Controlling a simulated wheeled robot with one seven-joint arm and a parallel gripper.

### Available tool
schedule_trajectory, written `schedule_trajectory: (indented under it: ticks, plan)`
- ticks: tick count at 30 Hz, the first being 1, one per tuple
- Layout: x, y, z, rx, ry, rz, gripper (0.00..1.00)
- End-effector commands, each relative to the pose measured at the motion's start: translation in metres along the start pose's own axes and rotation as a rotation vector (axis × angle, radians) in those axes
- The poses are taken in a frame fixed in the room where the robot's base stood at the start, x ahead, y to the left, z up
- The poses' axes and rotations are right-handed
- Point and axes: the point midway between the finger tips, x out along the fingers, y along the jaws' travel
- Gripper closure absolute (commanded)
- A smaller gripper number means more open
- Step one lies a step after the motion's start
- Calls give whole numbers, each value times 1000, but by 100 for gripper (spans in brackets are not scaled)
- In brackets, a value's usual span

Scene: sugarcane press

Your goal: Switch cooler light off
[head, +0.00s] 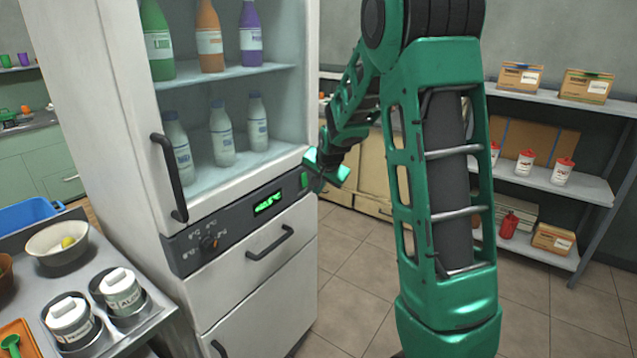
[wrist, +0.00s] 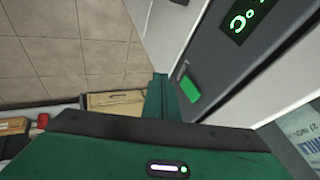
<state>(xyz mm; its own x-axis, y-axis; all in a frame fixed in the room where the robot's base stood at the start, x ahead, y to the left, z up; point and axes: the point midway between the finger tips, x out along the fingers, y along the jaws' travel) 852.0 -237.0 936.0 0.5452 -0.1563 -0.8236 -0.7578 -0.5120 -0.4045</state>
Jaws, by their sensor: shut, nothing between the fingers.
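The cooler (head: 200,212) is a tall white cabinet with a see-through upper door. My gripper (head: 313,160) is shut and empty beside the panel's right end. In the wrist view its fingertips (wrist: 160,77) are close to the switch; I cannot tell whether they touch the panel.
Bottles stand on the cooler shelves behind the door with its black handle (head: 170,178). Drawers are below the panel. A counter (head: 130,325) with a bowl (head: 57,243) and tins is at left. Shelving (head: 555,185) stands at right. Tiled floor (head: 345,262) is open between.

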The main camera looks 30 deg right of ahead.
Motion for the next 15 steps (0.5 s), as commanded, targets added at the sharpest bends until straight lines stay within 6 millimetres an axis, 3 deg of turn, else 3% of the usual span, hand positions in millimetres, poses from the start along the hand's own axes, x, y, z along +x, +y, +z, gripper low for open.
schedule_trajectory:
  ticks: [6,15]
  plan:
    - [15,-25,1,-2,1,-1,100]
    - [20,-33,2,1,1,-1,100]
